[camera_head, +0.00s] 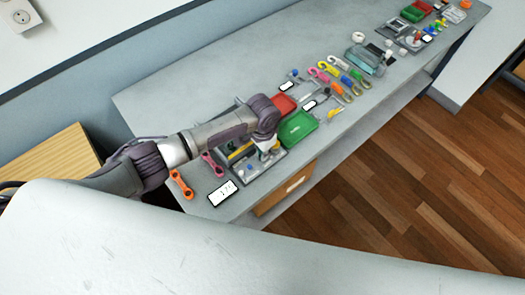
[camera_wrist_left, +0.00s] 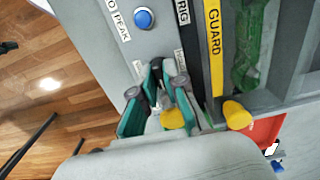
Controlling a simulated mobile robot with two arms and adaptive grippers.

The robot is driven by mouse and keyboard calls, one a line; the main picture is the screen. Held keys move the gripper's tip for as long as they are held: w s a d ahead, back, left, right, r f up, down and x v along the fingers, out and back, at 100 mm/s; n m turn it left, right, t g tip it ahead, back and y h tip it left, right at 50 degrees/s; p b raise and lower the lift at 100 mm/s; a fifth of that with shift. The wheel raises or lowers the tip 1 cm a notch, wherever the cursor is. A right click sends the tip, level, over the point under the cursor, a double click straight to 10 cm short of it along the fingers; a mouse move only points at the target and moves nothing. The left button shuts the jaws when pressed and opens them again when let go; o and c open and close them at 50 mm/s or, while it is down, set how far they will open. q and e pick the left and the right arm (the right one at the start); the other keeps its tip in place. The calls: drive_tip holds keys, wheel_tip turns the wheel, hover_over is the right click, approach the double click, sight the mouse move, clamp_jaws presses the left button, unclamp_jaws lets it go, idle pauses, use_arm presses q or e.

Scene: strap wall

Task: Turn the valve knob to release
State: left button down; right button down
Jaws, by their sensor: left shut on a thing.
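My left gripper (camera_head: 266,146) reaches down onto a grey panel unit (camera_head: 240,176) on the bench in the head view. In the left wrist view my left gripper's teal fingers (camera_wrist_left: 158,98) are close together against the panel face (camera_wrist_left: 100,50), shut on a small yellow part, which I take to be the valve knob (camera_wrist_left: 172,118). The fingers hide most of it, so its turned angle cannot be read. A second yellow knob (camera_wrist_left: 237,115) stands just right of the fingers, apart from them. My right gripper is in neither view.
The panel has a blue button (camera_wrist_left: 144,18) and a yellow GUARD strip (camera_wrist_left: 214,45). A green tray (camera_head: 298,128) and a red tray (camera_head: 284,104) lie beside it. A white-screened device (camera_head: 222,193) and an orange wrench-like piece (camera_head: 181,184) lie nearer. Several small items line the bench.

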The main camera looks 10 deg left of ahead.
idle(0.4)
use_arm(q)
drive_tip(key=c, duration=1.2)
unclamp_jaws()
wheel_tip(320, 180, up, 12)
